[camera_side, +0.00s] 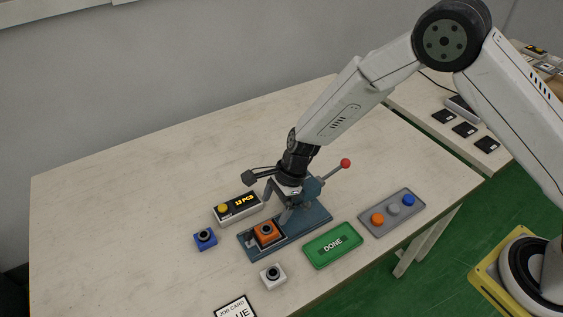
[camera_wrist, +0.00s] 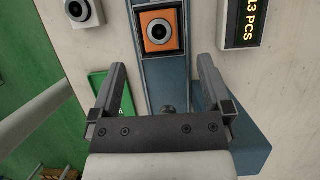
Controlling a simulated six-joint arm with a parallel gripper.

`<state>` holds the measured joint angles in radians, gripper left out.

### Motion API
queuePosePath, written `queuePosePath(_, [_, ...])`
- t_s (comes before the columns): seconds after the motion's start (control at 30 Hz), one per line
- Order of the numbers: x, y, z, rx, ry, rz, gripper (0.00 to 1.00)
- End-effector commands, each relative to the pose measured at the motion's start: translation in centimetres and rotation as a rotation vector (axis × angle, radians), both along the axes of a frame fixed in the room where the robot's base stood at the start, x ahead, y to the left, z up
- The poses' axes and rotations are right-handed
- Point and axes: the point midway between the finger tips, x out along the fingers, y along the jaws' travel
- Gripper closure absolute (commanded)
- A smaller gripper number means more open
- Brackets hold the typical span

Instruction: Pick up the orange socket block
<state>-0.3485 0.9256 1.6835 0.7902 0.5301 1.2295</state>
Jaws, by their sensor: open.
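The orange socket block (camera_side: 266,231) sits in the left part of a blue-grey press fixture (camera_side: 300,226) on the table. It has a dark round socket on top. In the wrist view the orange block (camera_wrist: 161,31) lies at the top centre, beyond the fingertips. My gripper (camera_side: 277,205) is open and empty above the fixture, a little to the right of and above the block in the side view. Its two fingers (camera_wrist: 160,82) are spread wide in the wrist view, with the fixture's rail between them.
A blue block (camera_side: 205,239) and a white block (camera_side: 273,275) flank the fixture. A counter box (camera_side: 237,208) reading 13 PCS stands behind. A green DONE tray (camera_side: 333,246), a grey tray (camera_side: 391,212) with coloured pieces, a red-knobbed lever (camera_side: 345,164) and a job card (camera_side: 235,308) are near.

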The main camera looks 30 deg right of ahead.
Motion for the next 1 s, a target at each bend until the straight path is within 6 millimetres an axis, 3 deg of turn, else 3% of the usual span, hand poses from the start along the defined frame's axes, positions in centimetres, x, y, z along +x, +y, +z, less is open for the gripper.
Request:
queuePosePath(0.4, [-0.1, 0.9, -2.1, 0.000, 0.001, 0.002, 0.00])
queuePosePath(0.77, [0.0, 1.1, -2.7, 0.000, 0.001, 0.000, 0.00])
queuePosePath(1.0, [-0.1, 1.9, -4.5, 0.000, 0.002, 0.002, 0.00])
